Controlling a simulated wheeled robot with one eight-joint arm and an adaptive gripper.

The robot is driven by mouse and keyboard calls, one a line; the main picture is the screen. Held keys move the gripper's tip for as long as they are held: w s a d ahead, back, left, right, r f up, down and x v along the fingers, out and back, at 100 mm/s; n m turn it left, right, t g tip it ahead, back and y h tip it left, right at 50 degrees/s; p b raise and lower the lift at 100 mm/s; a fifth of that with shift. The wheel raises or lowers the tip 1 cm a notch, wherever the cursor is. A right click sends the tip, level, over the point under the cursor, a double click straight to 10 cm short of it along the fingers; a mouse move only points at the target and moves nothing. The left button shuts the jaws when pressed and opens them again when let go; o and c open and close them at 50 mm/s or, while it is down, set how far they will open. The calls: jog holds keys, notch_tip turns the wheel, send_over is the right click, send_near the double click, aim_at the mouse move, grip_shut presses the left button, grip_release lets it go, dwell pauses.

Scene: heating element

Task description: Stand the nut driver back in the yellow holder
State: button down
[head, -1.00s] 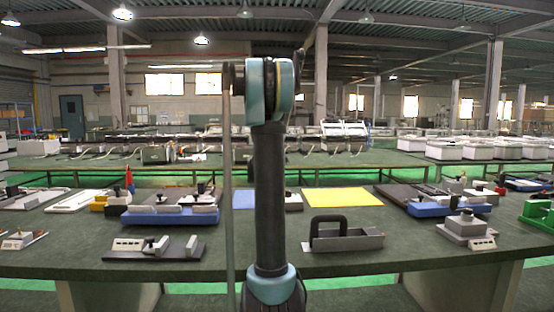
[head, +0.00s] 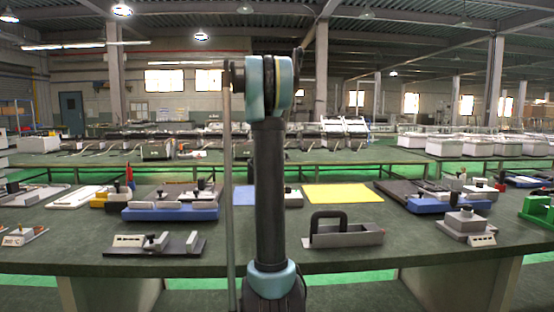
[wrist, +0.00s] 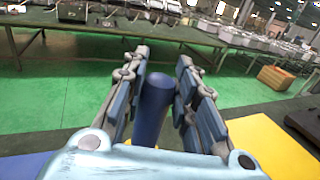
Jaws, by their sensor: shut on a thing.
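My gripper (wrist: 162,58) shows in the wrist view, its two padded fingers on either side of a dark blue cylinder. I take this cylinder to be the handle of the nut driver (wrist: 152,108); it stands roughly along the fingers, and its lower end is hidden. In the head view my own arm hides the gripper and the nut driver. A small yellow block (head: 100,201) on the left of the bench looks like the yellow holder. A red pointed thing stands beside it, and dark parts partly cover it.
A yellow mat (head: 343,194) lies right of my arm, and a blue mat (head: 242,197) is partly behind it. A grey tray with a black handle (head: 345,236) is at the front.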

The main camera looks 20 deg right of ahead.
jog(key=shift+f, duration=0.65)
jog(key=c, duration=1.2)
grip_release()
jog(key=v, duration=1.2)
jog(key=shift+s, duration=0.1)
